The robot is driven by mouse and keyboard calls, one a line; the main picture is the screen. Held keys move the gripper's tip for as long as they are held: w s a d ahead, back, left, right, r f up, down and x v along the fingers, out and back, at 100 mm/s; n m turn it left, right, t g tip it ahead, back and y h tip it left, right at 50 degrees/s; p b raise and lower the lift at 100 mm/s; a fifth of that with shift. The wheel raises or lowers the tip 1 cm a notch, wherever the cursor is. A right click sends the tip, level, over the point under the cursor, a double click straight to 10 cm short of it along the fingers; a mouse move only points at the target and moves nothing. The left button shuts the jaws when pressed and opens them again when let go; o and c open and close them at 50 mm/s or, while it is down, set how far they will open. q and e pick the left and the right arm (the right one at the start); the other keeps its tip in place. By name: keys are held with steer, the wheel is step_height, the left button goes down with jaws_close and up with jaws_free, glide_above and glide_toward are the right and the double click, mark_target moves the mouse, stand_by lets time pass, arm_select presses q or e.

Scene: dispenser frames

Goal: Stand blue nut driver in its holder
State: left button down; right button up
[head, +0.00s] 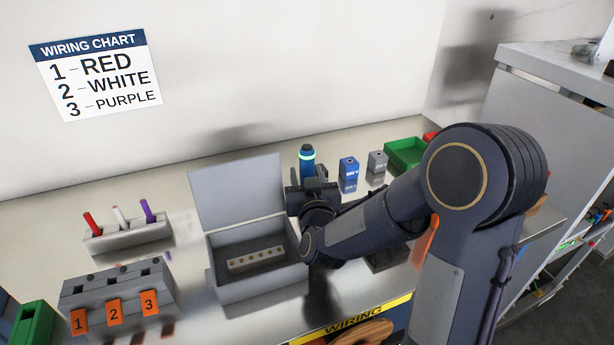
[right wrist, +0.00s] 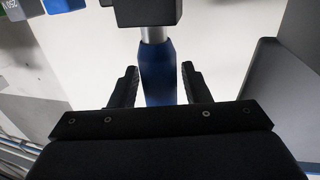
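The blue nut driver (head: 307,156) stands upright in the head view, its blue handle with a pale green band showing above my right gripper (head: 312,190). In the right wrist view, the blue handle (right wrist: 157,75) lies between the two fingers of my right gripper (right wrist: 160,85). Narrow gaps show beside the handle, so the fingers look open around it. The silver shaft runs to a black block (right wrist: 146,12), probably the holder, and its end is hidden there. My left gripper is not in view.
A blue block (head: 348,172) and a grey block (head: 377,163) stand to the right, with a green bin (head: 405,153) beyond. An open grey box (head: 258,290) is close on the left. A rack of colored pens (head: 130,236) and numbered block (head: 118,290) stand farther left.

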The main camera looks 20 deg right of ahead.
steer(key=shift+o, duration=0.5)
steer(key=shift+r, duration=0.1)
steer(key=shift+s, duration=0.15)
steer(key=s+a+g+y, duration=0.2)
steer(key=s+y, duration=0.1)
steer(key=s, duration=0.2)
steer(key=s+a+f+n+g+y, duration=0.1)
steer(key=s+a+y, duration=0.1)
steer(key=s, duration=0.4)
steer(key=s+a+g+y, duration=0.2)
steer(key=s+a+y, duration=0.1)
steer(key=s, duration=0.2)
steer(key=shift+s+a+f+g+y+b, duration=0.1)
steer(key=shift+s+f+g+y+b, duration=0.2)
steer(key=shift+s+f, duration=0.1)
steer(key=s+f+g, duration=0.1)
steer(key=s+g, duration=0.1)
steer(key=s, duration=0.2)
steer(key=s+d+f+g, duration=0.1)
steer(key=s+g, duration=0.1)
steer(key=s, duration=0.3)
steer(key=s+f+g, duration=0.1)
steer(key=s+g, duration=0.1)
steer(key=s, duration=0.2)
steer(key=shift+s+d, duration=0.25)
steer(key=shift+d, duration=0.15)
